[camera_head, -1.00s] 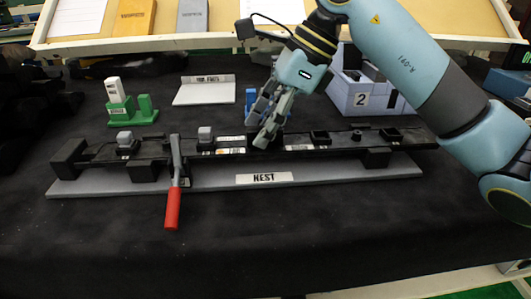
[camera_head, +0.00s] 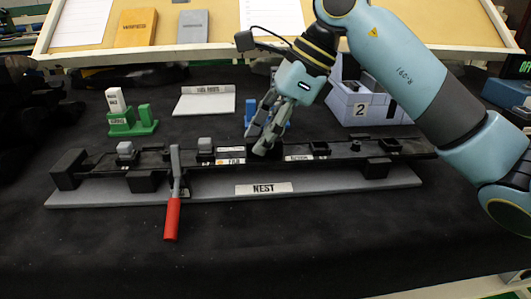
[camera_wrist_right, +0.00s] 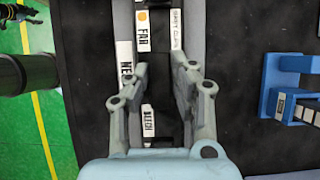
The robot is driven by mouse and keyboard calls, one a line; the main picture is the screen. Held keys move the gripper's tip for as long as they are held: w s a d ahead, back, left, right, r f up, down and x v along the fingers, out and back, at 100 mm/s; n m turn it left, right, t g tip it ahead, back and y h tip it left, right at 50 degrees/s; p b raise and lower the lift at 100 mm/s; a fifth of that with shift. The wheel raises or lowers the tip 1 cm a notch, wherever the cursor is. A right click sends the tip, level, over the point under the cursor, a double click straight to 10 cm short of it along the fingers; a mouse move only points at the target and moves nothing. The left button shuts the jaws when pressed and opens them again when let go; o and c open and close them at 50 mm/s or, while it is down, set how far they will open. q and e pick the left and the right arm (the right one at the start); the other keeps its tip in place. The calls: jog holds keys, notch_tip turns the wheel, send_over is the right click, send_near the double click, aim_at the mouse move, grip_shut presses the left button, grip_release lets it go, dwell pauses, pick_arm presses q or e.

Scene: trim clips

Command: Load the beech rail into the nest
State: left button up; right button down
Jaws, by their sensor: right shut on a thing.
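The rail (camera_head: 290,153) is a long black bar with labels along it. It lies lengthwise over the grey nest base (camera_head: 330,183), which carries a NEST label and black support blocks. Whether it is fully seated or slightly above its supports I cannot tell. My right gripper (camera_head: 263,149) is shut on the rail near its middle. In the right wrist view, the fingers (camera_wrist_right: 162,95) straddle the black bar, with a BEECH label (camera_wrist_right: 148,120) between them. A toggle clamp with a red handle (camera_head: 172,218) stands at the nest's front left, handle toward me. My left gripper is out of view.
Grey blocks (camera_head: 205,145) stand on the rail's left half, with black sockets (camera_head: 320,148) on its right. Behind are a green stand (camera_head: 133,121), a white tray (camera_head: 205,103), a blue holder (camera_wrist_right: 290,90) and a bin marked 2 (camera_head: 385,108). The dark front tabletop is clear.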

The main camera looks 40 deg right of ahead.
aim_at(282, 153)
jog(key=shift+w+a+f+b, duration=0.15)
jog(key=shift+a+b, duration=0.1)
jog(key=shift+b, duration=0.15)
jog(key=c, duration=1.1)
grip_release()
jog(key=shift+o, duration=0.2)
jog(key=v, duration=0.7)
jog(key=shift+d+r, duration=0.1)
jog(key=shift+r, duration=0.25)
jog(key=shift+f, duration=0.1)
